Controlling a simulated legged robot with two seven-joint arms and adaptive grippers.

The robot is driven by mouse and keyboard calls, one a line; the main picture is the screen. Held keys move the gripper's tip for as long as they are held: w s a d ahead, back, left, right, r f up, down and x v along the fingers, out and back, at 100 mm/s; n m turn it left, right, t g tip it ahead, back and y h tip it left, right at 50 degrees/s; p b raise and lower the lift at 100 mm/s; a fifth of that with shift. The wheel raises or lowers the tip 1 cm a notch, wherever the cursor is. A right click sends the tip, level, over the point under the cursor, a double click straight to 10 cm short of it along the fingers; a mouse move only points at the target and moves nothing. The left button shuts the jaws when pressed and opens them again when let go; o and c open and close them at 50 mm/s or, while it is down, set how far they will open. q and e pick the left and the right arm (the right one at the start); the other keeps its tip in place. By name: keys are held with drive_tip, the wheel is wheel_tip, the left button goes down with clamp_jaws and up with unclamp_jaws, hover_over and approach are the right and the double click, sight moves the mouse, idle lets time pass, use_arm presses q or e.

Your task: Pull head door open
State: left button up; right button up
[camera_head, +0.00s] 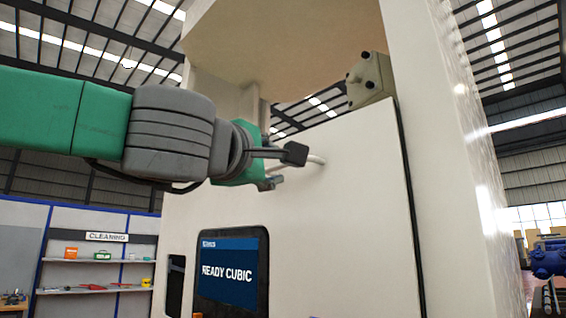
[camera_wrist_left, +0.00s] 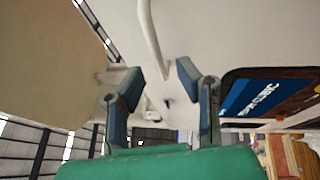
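The head door (camera_head: 350,215) is a large white panel on the front of a tall white machine, and it looks closed. A pale curved handle (camera_head: 316,159) sticks out from its upper part, partly hidden behind my left gripper (camera_head: 284,168). In the left wrist view the handle (camera_wrist_left: 151,38) runs down from the top toward the gap between the fingertips (camera_wrist_left: 160,82). The left fingers are spread apart and not closed on the handle. Whether they touch it I cannot tell. My right gripper is in neither view.
A dark screen (camera_head: 229,272) reading "READY CUBIC" is set in the panel below the gripper. A beige bracket with dark knobs (camera_head: 368,78) sits at the door's top right corner. An overhanging hood (camera_head: 270,40) is above. Cleaning shelves (camera_head: 95,262) stand far left.

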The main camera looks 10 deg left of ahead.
sight(283, 167)
use_arm(q)
drive_tip(key=x, duration=0.2)
drive_tip(key=p+x, duration=0.1)
drive_tip(key=x, duration=0.1)
drive_tip(key=shift+s+d, duration=0.1)
drive_tip(key=shift+d, duration=0.1)
drive_tip(key=shift+w+d+r, duration=0.1)
drive_tip(key=shift+w+d, duration=0.25)
drive_tip(key=shift+w, duration=0.05)
drive_tip(key=shift+s+a, duration=0.1)
drive_tip(key=shift+a, duration=0.1)
clamp_jaws()
drive_tip(key=shift+a, duration=0.1)
